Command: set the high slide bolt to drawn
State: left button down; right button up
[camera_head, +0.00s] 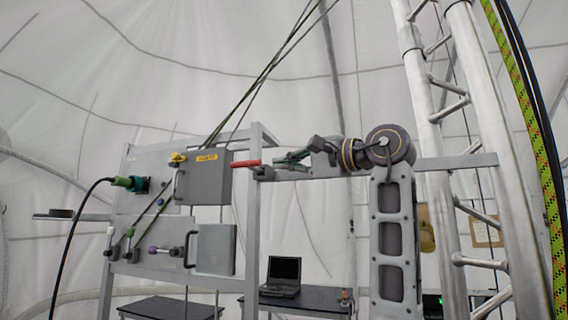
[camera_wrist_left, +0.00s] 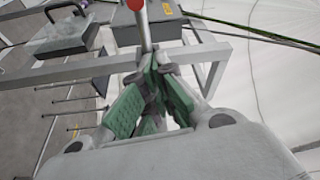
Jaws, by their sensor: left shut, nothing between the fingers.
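A red-handled fitting (camera_head: 246,163) sits at the top of the grey frame, beside the upper grey box; I cannot tell for sure that it is the high slide bolt, or whether it is drawn. Its red end (camera_wrist_left: 135,4) and metal rod (camera_wrist_left: 145,35) show at the top of the left wrist view. My left gripper (camera_head: 284,161) is just right of the fitting, pointing toward it. Its green fingers (camera_wrist_left: 150,80) are shut and empty, close to the rod; contact is unclear. My right gripper is not in view.
The upper grey box (camera_head: 205,185) and lower grey box (camera_head: 217,250) have handles. A green connector (camera_head: 131,183) and purple knob (camera_head: 152,250) are on the panel. A laptop (camera_head: 283,276) stands on a low table. A metal truss (camera_head: 480,130) rises at right.

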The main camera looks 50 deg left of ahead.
pick_arm(q)
jog(key=w+d+b, duration=0.1)
jog(key=d, duration=0.7)
jog(key=shift+w+f+b, duration=0.2)
jog(key=shift+f+b, duration=0.1)
jog(key=shift+b, duration=0.05)
jog(key=shift+d, duration=0.1)
dwell(0.3)
